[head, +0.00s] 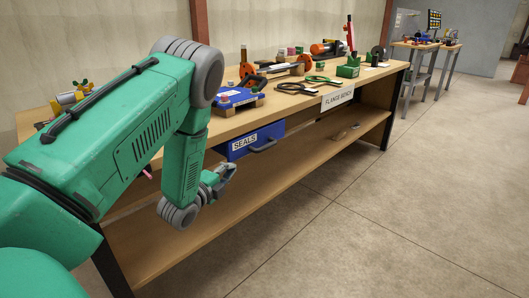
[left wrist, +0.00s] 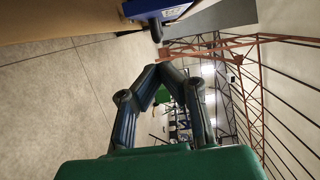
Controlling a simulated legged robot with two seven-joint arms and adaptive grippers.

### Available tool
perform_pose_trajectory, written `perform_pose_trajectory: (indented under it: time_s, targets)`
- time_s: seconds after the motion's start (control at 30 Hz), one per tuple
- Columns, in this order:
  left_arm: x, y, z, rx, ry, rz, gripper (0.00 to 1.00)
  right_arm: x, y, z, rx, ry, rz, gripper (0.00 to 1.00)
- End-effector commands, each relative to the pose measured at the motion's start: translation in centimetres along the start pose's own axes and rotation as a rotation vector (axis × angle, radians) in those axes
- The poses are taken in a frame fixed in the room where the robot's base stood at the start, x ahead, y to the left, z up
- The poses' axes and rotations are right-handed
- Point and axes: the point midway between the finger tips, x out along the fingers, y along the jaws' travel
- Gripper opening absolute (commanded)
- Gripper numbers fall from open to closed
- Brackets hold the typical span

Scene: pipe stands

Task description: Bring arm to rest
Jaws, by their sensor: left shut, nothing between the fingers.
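My left arm comes in from the left in the head view, bent at the elbow, with its forearm hanging down in front of the bench. My left gripper (head: 226,172) is shut and empty, in the air before the bench's front, below and left of the blue drawer's handle. In the left wrist view the dark fingers of my left gripper (left wrist: 158,70) meet at their tips with nothing between them. My right gripper is in neither view.
The flange bench (head: 300,100) holds tools, a blue fixture (head: 236,97) and a green box (head: 348,70). A blue seals drawer (head: 245,142) hangs under its top, close to my gripper. The floor (head: 400,220) at right is clear.

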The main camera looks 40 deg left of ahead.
Motion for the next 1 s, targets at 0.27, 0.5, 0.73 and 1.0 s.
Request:
perform_pose_trajectory:
  time_s: [0.27,0.5,0.73,1.0]
  targets:
    - [-0.1,0.7,0.2,-0.027,-0.001,0.019,0.0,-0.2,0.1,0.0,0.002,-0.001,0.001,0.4]
    - [-5.1,6.9,-7.1,-0.454,-0.096,0.419,0.0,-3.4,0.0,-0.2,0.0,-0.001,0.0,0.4]
    - [-19.3,12.4,-16.0,-0.897,-0.468,0.94,0.0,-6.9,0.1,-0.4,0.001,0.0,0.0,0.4]
    - [-32.7,12.8,-19.4,-1.062,-0.915,1.231,0.0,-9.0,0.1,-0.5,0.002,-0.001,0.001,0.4]
